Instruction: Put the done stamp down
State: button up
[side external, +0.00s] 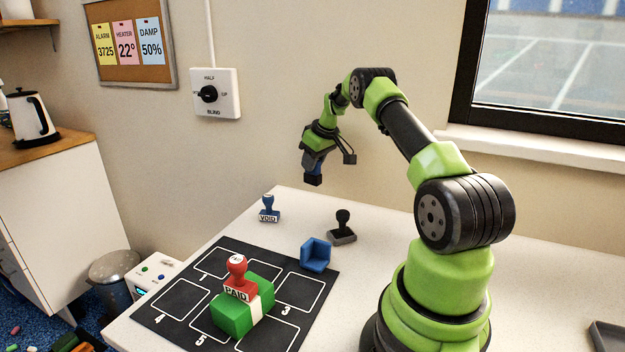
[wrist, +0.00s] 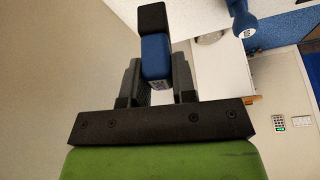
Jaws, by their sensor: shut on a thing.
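My gripper (side external: 313,168) is up in the air above the back of the white table, pointing down. It is shut on a small blue block with a black end (wrist: 155,55), which shows between the two dark fingers in the wrist view. I cannot read a word on this held thing, so I cannot tell whether it is the done stamp. It touches nothing but the fingers. A blue VOID stamp (side external: 268,209) stands at the table's back edge. A dark stamp (side external: 342,227) stands to its right, its word not readable.
A black mat (side external: 196,265) with numbered white outlines lies at the front left.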

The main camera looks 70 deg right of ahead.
jog(key=w+a+r+n+y, duration=0.2)
jog(key=a+n, duration=0.4)
jog(key=a, duration=0.3)
jog(key=shift+w+a+n+y, duration=0.15)
jog(key=shift+w+n+y, duration=0.25)
jog(key=shift+w, duration=0.25)
jog(key=a+n, duration=0.2)
jog(key=a, duration=0.1)
jog(key=a+n+g+y, duration=0.1)
jog(key=a+n, duration=0.2)
jog(key=a, duration=0.1)
jog(key=w+a+n+g+y, duration=0.1)
jog(key=a+n, duration=0.2)
jog(key=a, duration=0.1)
jog(key=shift+a+r, duration=0.1)
jog(key=shift+r, duration=0.25)
jog(key=shift+n+g, duration=0.4)
jog(key=shift+n, duration=0.4)
jog(key=shift+s+d+f+x, duration=0.1)
jog(key=shift+s+d+x, duration=0.15)
jog(key=shift+x, duration=1.4)
jog(key=shift+s+d+f+x, duration=0.15)
jog(key=shift+s+d+x, duration=0.15)
jog(key=shift+x, duration=1.35)
jog(key=shift+s+d+f+x, duration=0.1)
jog(key=shift+s+d+x, duration=0.15)
jog(key=shift+x, duration=1.35)
jog(key=shift+f, duration=0.1)
